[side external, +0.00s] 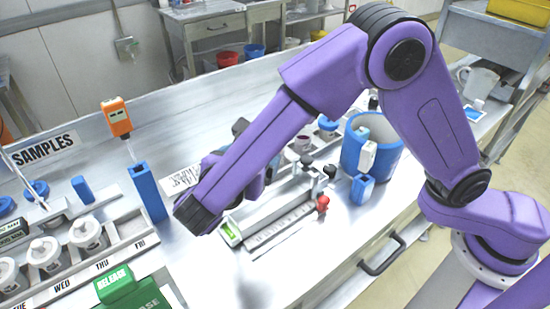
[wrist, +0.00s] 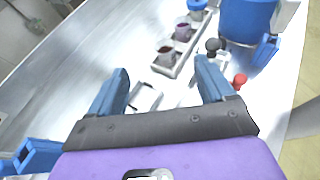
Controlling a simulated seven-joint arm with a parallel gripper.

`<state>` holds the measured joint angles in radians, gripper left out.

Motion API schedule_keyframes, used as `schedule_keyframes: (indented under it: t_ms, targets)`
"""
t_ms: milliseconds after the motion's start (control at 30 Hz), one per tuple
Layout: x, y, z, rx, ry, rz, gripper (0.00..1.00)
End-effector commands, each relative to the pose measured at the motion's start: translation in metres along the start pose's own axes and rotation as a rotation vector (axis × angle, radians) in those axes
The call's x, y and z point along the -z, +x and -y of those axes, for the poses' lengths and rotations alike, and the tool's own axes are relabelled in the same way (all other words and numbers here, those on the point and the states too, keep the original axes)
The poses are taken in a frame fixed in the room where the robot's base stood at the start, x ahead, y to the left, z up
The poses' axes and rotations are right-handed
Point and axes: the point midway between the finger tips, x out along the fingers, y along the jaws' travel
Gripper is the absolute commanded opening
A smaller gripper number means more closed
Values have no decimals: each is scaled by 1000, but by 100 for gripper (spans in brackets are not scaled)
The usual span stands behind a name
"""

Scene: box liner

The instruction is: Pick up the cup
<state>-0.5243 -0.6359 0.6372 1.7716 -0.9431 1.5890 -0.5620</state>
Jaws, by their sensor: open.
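Several small cups stand in a row in a narrow grey rack. In the wrist view a grey cup with dark contents (wrist: 166,56) is nearest, a purple-filled cup (wrist: 183,33) is behind it, and a blue-topped cup (wrist: 197,10) is farthest. I cannot tell which one is the task's cup. In the side view, one cup (side external: 303,143) and the blue-topped cup (side external: 328,126) show past my forearm. My gripper (wrist: 162,66) is open and empty, its two blue fingers spread, with the rack ahead beyond them. In the side view my forearm mostly hides it.
A large blue container (side external: 371,150) and small blue holder (side external: 362,189) stand right of the rack. A metal slide fixture with a red knob (side external: 322,203) lies in front. A tall blue block (side external: 148,192) and sample-jar tray (side external: 100,262) are left.

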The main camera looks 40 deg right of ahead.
Motion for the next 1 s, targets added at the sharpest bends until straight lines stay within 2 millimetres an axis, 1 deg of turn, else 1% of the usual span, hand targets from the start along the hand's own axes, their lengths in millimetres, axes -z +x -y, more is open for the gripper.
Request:
schedule_keyframes:
  t_ms: [33, 100, 200, 300, 367, 467, 900, 1000]
  targets:
    - [11, 4, 2, 1, -6, 3, 82]
    - [24, 10, 2, 1, -5, 2, 82]
    - [40, 16, 3, 1, -4, 0, 82]
    - [51, 21, 4, 0, -1, -1, 82]
    - [54, 24, 4, 1, 1, -2, 82]
    - [55, 34, 4, 4, 3, -1, 82]
    - [55, 114, 5, 4, 1, -2, 82]
    - [55, 129, 5, 3, 2, -3, 82]
